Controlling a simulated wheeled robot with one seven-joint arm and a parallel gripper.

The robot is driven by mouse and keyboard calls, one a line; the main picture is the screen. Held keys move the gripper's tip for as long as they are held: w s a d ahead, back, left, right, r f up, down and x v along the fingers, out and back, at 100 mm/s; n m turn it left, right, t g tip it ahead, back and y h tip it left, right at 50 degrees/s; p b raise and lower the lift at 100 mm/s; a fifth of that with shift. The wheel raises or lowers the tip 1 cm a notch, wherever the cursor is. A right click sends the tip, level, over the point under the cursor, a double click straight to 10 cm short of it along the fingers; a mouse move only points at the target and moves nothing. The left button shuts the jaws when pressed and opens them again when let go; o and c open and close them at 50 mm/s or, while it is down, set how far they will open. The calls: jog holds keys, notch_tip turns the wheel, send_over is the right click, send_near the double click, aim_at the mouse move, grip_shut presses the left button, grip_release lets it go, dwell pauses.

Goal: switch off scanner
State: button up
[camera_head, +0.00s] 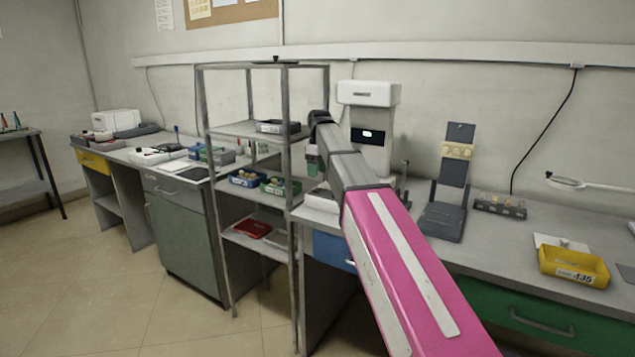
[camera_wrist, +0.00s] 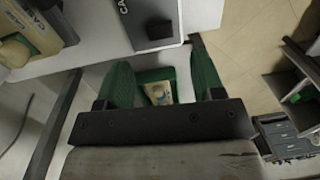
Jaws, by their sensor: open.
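A tall white device with a small lit display (camera_head: 369,134) stands on the bench against the wall; it is likely the scanner, but no label is readable. My arm crosses in front of its lower left part, and no power switch can be made out. My gripper (camera_head: 313,161) is at the shelf rack's right side, left of the device. In the wrist view its two green fingers are spread apart with my open gripper (camera_wrist: 163,75) empty. A green bin with a pale item (camera_wrist: 158,92) shows between and beyond the fingers, not held.
A grey metal rack (camera_head: 288,110) with bins stands close left of my gripper. Right along the bench are a dark stand (camera_head: 444,222), a small tray (camera_head: 499,206) and a yellow bin (camera_head: 573,268). Floor (camera_head: 130,300) is open at the left.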

aim_at(316, 191)
jog(key=shift+w+r, duration=0.15)
jog(key=shift+r, duration=2.1)
jog(key=shift+d, duration=0.1)
jog(key=shift+c, duration=1.2)
jog(key=f+m, duration=0.3)
jog(key=m, duration=0.3)
jog(key=s+f+m, duration=0.1)
jog(key=f+m, duration=0.3)
jog(key=m, duration=0.2)
jog(key=a+f+m, duration=0.1)
jog(key=f+m, duration=0.3)
jog(key=m, duration=0.2)
jog(key=shift+s+t, duration=0.3)
